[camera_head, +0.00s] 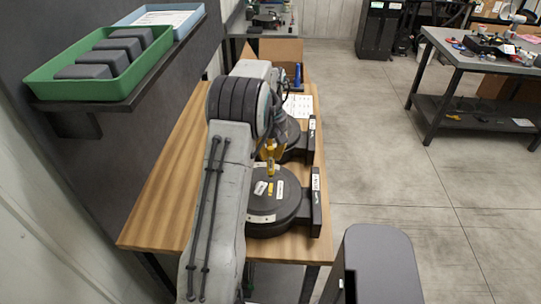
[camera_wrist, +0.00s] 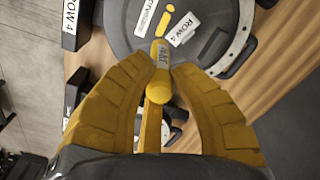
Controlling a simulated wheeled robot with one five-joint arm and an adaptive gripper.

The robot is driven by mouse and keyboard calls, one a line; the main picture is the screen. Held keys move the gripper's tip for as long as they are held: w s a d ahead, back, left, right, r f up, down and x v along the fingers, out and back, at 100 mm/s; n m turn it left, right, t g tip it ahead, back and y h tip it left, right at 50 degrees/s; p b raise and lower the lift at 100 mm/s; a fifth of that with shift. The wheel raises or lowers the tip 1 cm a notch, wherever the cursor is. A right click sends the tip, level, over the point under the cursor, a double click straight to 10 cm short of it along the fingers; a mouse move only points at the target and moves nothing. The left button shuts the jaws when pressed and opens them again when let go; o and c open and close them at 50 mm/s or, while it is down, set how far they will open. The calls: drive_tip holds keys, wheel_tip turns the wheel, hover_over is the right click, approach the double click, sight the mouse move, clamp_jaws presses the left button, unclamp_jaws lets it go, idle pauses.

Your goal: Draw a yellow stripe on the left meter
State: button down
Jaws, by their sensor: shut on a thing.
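A round dark meter (camera_head: 262,215) stands on the near part of the wooden table, and a second similar meter (camera_head: 297,150) stands behind it, partly hidden by my arm. My gripper (camera_head: 271,152) is over the near meter, its yellow fingers (camera_wrist: 160,78) shut on a yellow marker (camera_wrist: 161,60). The marker also shows in the head view (camera_head: 270,167), its lower end at or just above the lid; contact cannot be told.
A carton (camera_head: 285,48) and a blue object (camera_head: 297,76) are at the table's far end, near a white sheet (camera_head: 300,105). A wall shelf (camera_head: 130,98) at left bears a green tray (camera_head: 101,89) and a blue tray (camera_head: 183,31).

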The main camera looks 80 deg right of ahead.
sight(271, 148)
drive_tip(key=shift+r, duration=1.6)
